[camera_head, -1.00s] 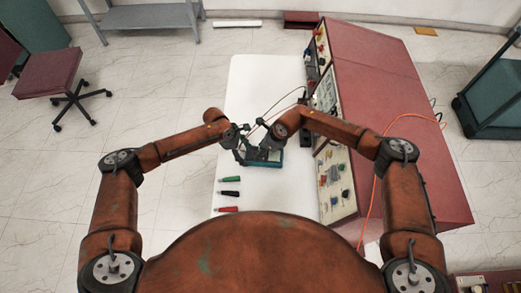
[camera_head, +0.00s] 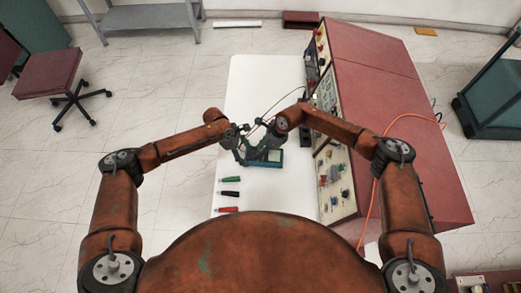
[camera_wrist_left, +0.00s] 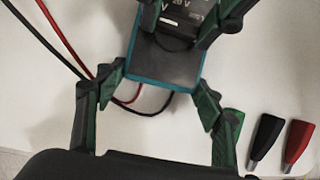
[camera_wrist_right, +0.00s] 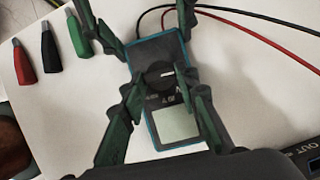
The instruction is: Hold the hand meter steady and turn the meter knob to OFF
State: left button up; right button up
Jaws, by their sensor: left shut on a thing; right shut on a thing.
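The hand meter (camera_head: 264,162) has a teal rim and dark face and lies on the white table. My left gripper (camera_wrist_left: 155,85) is shut on the meter's sides at its plain dark end, which shows in the left wrist view (camera_wrist_left: 165,62). My right gripper (camera_wrist_right: 165,88) is over the meter's face with its fingers on both sides of the round black knob (camera_wrist_right: 160,75), shut on it. The pale screen (camera_wrist_right: 172,122) shows between these fingers. The knob's white mark is visible, but the setting it points to is too small to read.
Green, black and red plugs (camera_head: 229,179) lie on the white table (camera_head: 240,95), left of the meter. Red and black leads (camera_wrist_right: 255,18) run off from the meter. A red console (camera_head: 375,90) with a knob panel stands along the table's right side.

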jog(key=shift+n, duration=0.4)
jog(key=o, duration=1.1)
jog(key=shift+o, duration=0.2)
jog(key=v, duration=1.2)
jog(key=shift+w, duration=0.2)
pick_arm(q)
jog(key=o, duration=1.6)
